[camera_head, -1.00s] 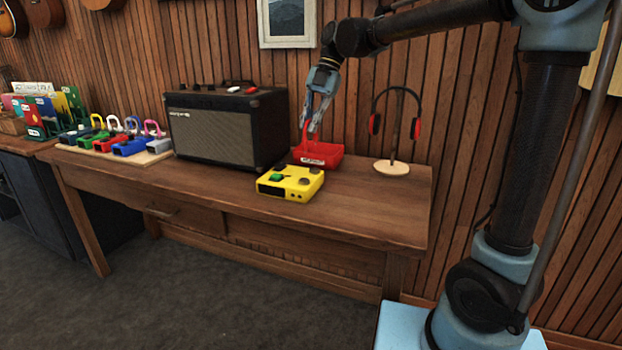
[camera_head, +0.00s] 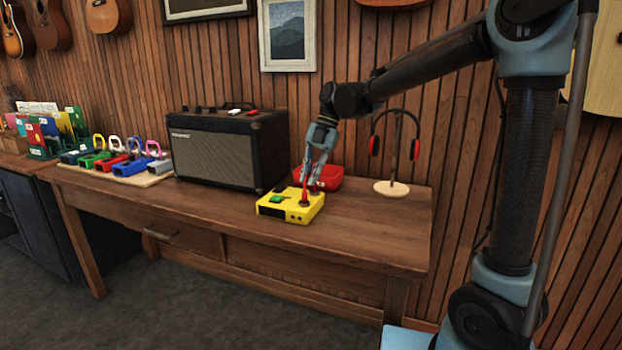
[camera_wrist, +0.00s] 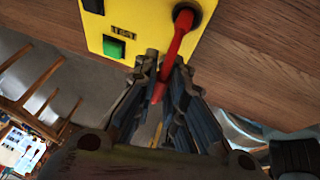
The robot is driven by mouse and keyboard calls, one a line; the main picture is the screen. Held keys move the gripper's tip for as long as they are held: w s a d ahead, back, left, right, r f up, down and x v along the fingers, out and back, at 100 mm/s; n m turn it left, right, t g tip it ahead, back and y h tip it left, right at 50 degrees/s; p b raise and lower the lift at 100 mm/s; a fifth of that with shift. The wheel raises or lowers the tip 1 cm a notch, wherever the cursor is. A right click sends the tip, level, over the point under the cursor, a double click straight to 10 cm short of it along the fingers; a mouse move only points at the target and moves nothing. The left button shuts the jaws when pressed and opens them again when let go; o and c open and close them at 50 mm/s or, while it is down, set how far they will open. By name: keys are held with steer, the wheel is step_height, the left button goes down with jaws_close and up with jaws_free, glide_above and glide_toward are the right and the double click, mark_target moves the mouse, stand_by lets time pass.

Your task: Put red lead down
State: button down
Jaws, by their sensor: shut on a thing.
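The red lead (camera_wrist: 178,50) is held between the fingertips of my gripper (camera_wrist: 165,75) in the wrist view. Its far end overlaps a dark round spot on the yellow box (camera_wrist: 147,12); I cannot tell if it is plugged in or only touching. In the head view, my gripper (camera_head: 312,184) points down over the back right part of the yellow box (camera_head: 275,207), with the red lead (camera_head: 304,194) below its fingers. The yellow box has a green button (camera_wrist: 114,46) and a small label. The red bin (camera_head: 331,180) stands just behind, partly hidden by my gripper.
The amplifier (camera_head: 220,150) stands left of the box, close by. A headphone stand (camera_head: 391,187) with red-black headphones is at the right. Several coloured clamp-like items lie on a board (camera_head: 150,180) at the far left. The table's front right (camera_head: 370,235) is clear.

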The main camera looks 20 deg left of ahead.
steer(key=shift+f, duration=0.2)
steer(key=shift+f, duration=0.15)
steer(key=c, duration=1.7)
jaws_free()
steer(key=shift+o, duration=0.2)
steer(key=v, duration=1.2)
